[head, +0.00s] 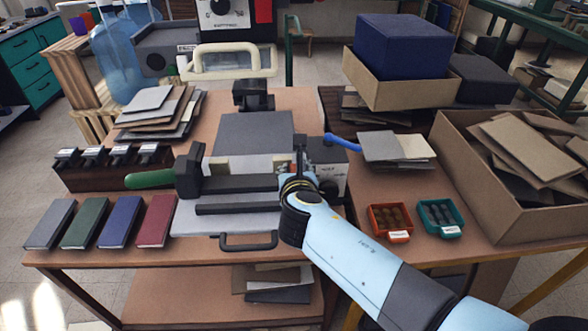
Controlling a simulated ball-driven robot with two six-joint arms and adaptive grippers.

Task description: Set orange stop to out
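A press-like machine with a grey flat plate (252,133), dark bars and a black front handle (248,241) stands on the middle of the brown table. A small orange patch (283,168) shows on the machine just behind my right wrist; it is too small and too covered to tell whether it is the orange stop or how it is set. My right arm reaches in from the lower right, and its gripper (299,163) is at the machine's right side, mostly hidden by the wrist. I cannot see its fingertips or any hold. My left gripper is out of view.
A green handle (150,179) sticks out left and a blue lever (342,142) right. Several coloured books (122,222) lie front left. An orange bin (390,221) and a teal bin (440,217) stand right, beside a large cardboard box (478,205). Board stacks (158,113) stand back left.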

